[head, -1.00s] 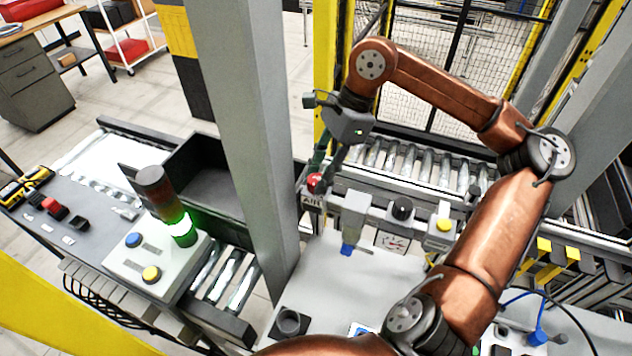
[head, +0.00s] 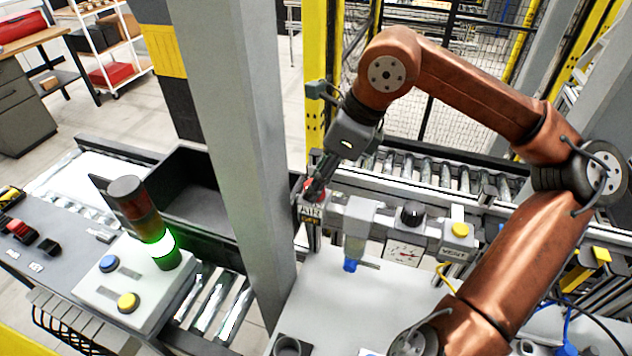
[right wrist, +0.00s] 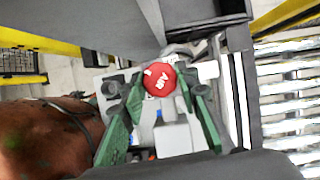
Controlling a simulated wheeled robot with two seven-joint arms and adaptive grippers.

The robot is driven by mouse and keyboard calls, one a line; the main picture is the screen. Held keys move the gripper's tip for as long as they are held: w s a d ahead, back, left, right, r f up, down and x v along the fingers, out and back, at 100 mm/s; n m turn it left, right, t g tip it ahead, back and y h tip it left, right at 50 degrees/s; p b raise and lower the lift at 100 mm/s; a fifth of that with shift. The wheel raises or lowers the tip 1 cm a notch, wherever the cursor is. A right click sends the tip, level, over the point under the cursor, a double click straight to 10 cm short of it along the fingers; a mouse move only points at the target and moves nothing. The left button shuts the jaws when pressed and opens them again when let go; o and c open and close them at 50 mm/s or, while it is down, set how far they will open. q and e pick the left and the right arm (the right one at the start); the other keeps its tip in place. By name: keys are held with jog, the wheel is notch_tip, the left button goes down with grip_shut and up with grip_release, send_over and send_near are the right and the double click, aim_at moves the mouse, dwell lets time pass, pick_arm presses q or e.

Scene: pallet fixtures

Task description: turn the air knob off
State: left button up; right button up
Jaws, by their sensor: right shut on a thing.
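The red round air knob (head: 308,187) sits at the left end of the grey air unit, above a plate marked AIR. Most of it is hidden by my fingers in the head view. In the right wrist view the knob (right wrist: 158,79) shows its face with the word AIR and a white mark at its upper left. My right gripper (head: 317,187) comes down on it from above. Its green fingers (right wrist: 160,92) stand on either side of the knob and are shut on it. My left gripper is not in view.
A grey post (head: 240,120) stands close to the left of the knob. To the right on the unit are a black knob (head: 412,212), a gauge (head: 403,253) and a yellow VENT button (head: 460,230). A roller conveyor (head: 430,172) runs behind. A signal light (head: 160,243) glows green.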

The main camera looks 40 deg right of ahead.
jog(key=shift+m, duration=0.5)
jog(key=o, duration=1.2)
jog(key=shift+c, duration=0.2)
jog(key=v, duration=1.2)
jog(key=shift+a, duration=0.15)
